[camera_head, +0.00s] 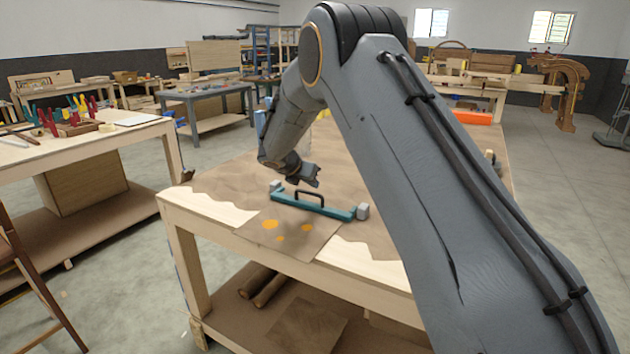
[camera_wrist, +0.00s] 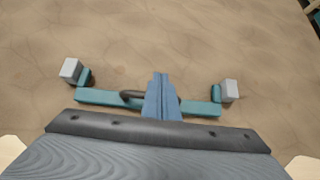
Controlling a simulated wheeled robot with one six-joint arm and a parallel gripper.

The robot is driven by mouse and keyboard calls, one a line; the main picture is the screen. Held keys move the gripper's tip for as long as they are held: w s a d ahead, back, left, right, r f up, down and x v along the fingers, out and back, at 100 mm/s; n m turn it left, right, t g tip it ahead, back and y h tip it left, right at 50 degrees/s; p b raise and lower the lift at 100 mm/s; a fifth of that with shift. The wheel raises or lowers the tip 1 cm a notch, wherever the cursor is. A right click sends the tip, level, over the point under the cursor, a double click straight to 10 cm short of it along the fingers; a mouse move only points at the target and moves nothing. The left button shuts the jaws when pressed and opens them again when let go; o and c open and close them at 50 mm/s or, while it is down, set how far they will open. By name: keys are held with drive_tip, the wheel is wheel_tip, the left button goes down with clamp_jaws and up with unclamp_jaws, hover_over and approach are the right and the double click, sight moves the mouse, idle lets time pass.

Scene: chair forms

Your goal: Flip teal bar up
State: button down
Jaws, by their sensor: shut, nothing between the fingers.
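The teal bar (camera_head: 327,209) lies across the table near its front edge, between two small grey end blocks. A dark handle (camera_head: 309,195) stands up from its middle. In the wrist view the teal bar (camera_wrist: 105,97) runs left to right, with a pale grey block (camera_wrist: 70,69) at its left end and another (camera_wrist: 230,91) at its right end. My gripper (camera_wrist: 160,80) is shut and empty; its blue-grey fingers cover the middle of the bar and part of the handle (camera_wrist: 131,95). In the head view my gripper (camera_head: 316,181) is just above and behind the handle.
The wooden table (camera_head: 207,209) has a brown covering (camera_head: 230,175) with orange spots near the front. An orange object (camera_head: 472,117) lies at the far right end. A bench with coloured clamps (camera_head: 66,115) stands at left. The covering around the bar is mostly clear.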

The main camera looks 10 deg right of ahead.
drive_tip(key=s+a+r+b, duration=0.1)
drive_tip(key=s+a, duration=0.4)
drive_tip(key=s, duration=0.1)
drive_tip(key=shift+a+b, duration=0.15)
drive_tip(key=shift+b, duration=0.25)
drive_tip(key=shift+r, duration=0.1)
drive_tip(key=s+f, duration=0.1)
drive_tip(key=s+a+f+h, duration=0.1)
drive_tip(key=f, duration=0.1)
drive_tip(key=s+f+h, duration=0.1)
drive_tip(key=shift+s+a+f+t, duration=0.1)
drive_tip(key=shift+a+f+t, duration=0.1)
drive_tip(key=shift+t, duration=0.1)
drive_tip(key=s+a+t, duration=0.1)
drive_tip(key=s+a+f+t+h, duration=0.1)
drive_tip(key=s+a+f+t+b, duration=0.1)
drive_tip(key=a, duration=0.1)
drive_tip(key=shift+s+a+f+t+h, duration=0.1)
drive_tip(key=shift+s+f+t+h, duration=0.05)
drive_tip(key=shift+s+t+h, duration=0.2)
drive_tip(key=shift+s+a+t, duration=0.15)
drive_tip(key=shift+a+t, duration=0.3)
drive_tip(key=shift+a, duration=0.05)
